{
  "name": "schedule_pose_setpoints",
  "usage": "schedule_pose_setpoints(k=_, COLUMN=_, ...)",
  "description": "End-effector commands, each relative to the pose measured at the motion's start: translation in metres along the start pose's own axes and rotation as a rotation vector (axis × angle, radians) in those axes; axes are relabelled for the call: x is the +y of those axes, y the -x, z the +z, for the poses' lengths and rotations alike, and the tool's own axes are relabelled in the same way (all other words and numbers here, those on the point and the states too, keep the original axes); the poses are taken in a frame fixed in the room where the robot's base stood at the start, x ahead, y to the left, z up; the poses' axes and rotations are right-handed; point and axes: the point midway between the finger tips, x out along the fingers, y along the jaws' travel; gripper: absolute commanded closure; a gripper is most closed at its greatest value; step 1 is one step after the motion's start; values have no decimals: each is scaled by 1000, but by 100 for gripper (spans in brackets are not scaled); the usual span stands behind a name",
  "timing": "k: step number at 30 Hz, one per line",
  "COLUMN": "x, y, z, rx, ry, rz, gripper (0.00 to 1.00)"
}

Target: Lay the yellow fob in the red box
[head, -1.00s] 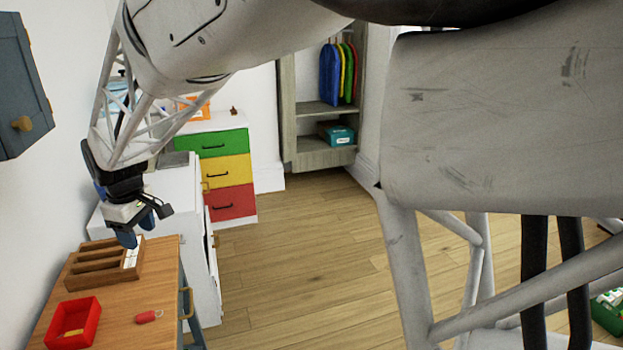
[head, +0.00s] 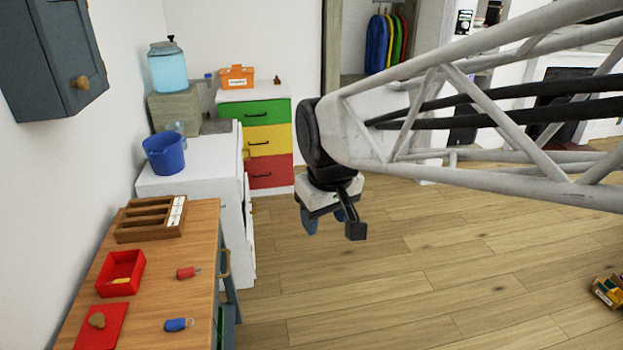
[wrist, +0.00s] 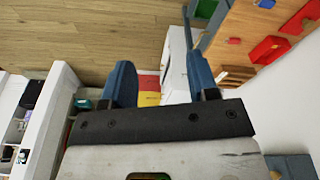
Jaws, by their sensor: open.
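The red box (head: 136,263) sits open on the wooden worktop at the left, and it also shows in the wrist view (wrist: 268,50). A small yellow thing, seemingly the yellow fob (head: 120,281), lies inside on its floor. My gripper (head: 328,224) is open, with blue fingers, and hangs over the floor well to the right of the worktop. In the wrist view its two fingers (wrist: 160,80) stand wide apart with nothing between them.
A red fob (head: 188,273) and a blue fob (head: 178,325) lie on the worktop (head: 150,300). A red lid (head: 102,330) with a brown lump on it is in front of the box. A wooden compartment tray (head: 150,218) stands behind.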

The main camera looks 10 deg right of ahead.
Motion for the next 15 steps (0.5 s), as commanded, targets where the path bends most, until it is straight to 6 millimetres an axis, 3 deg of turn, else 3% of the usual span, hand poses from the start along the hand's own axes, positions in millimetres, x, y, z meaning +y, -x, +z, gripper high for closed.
schedule_pose_setpoints(k=3, x=11, y=2, z=37, rx=14, ry=-91, rz=11, gripper=46)
schedule_pose_setpoints(k=9, x=22, y=-2, z=90, rx=31, ry=-227, rz=27, gripper=46)
schedule_pose_setpoints(k=15, x=26, y=-6, z=122, rx=43, ry=-311, rz=36, gripper=46)
